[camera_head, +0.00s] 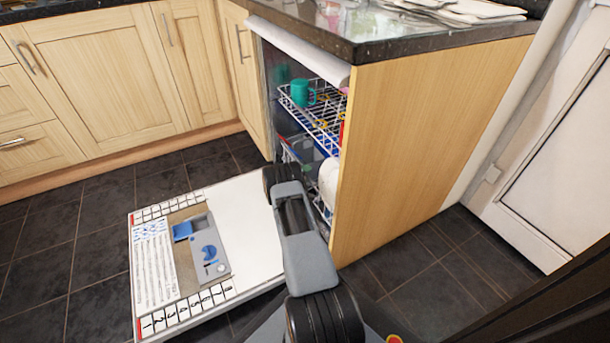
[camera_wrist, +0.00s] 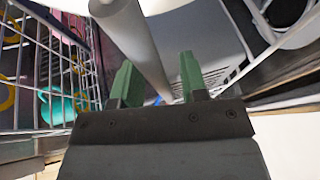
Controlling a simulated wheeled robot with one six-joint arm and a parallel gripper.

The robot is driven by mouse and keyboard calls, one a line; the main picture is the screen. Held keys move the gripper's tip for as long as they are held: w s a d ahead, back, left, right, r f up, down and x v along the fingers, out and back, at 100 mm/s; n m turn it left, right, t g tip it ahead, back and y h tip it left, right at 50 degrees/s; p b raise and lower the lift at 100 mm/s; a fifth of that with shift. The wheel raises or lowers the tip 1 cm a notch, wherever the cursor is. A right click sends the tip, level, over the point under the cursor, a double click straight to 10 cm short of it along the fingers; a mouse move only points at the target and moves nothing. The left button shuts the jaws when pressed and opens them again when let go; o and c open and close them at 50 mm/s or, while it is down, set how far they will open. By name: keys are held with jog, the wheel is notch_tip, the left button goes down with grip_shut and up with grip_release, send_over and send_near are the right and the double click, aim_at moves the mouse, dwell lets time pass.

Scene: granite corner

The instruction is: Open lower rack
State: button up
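The dishwasher stands open under the counter, its door (camera_head: 255,225) folded down flat. The lower rack (camera_head: 322,208) is inside the dishwasher, mostly hidden behind my arm and the side panel. My gripper is hidden in the head view, where my arm reaches over the door to the dishwasher opening. In the wrist view my gripper (camera_wrist: 158,88) has two green fingers standing apart. A pale grey cylinder (camera_wrist: 138,45) runs down the picture behind the gap between them. I cannot tell whether the fingers touch it or any rack wire.
The upper rack (camera_head: 318,118) holds a green mug (camera_head: 302,93); white rack wires (camera_wrist: 40,60) fill the left of the wrist view. A wooden side panel (camera_head: 425,140) bounds the dishwasher on the right. Dark floor tiles (camera_head: 75,230) left of the door are clear.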

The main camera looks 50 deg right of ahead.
grip_shut()
dwell(0.5)
